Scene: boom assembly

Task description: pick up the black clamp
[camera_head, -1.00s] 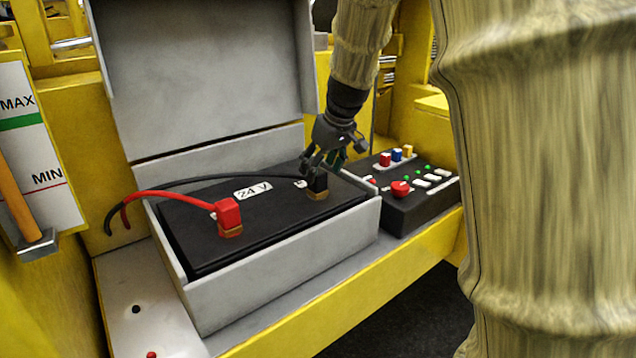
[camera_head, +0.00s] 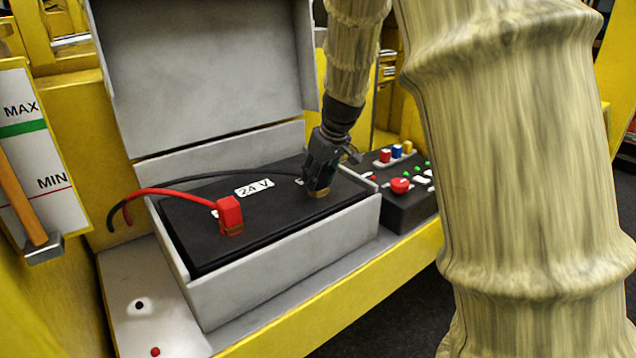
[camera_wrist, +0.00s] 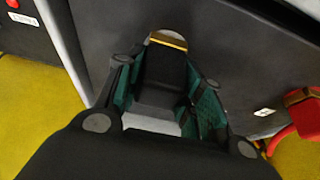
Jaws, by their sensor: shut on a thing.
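The black clamp (camera_wrist: 163,78) sits on the brass terminal (camera_head: 319,193) at the right end of the black 24 V battery (camera_head: 265,218). In the wrist view it lies between my gripper's green-padded fingers. My gripper (camera_head: 321,180) reaches down from above and is shut on the clamp; in the head view the fingers hide most of it. The black cable (camera_head: 232,176) runs left from it across the battery. The red clamp (camera_head: 230,213) sits on the other terminal, and it also shows at the right of the wrist view (camera_wrist: 302,112).
The battery lies in a grey box (camera_head: 285,265) with its lid (camera_head: 205,75) raised behind. A control box (camera_head: 408,203) with coloured knobs stands close on the right. A hammer (camera_head: 25,205) and level gauge (camera_head: 50,150) are at the left.

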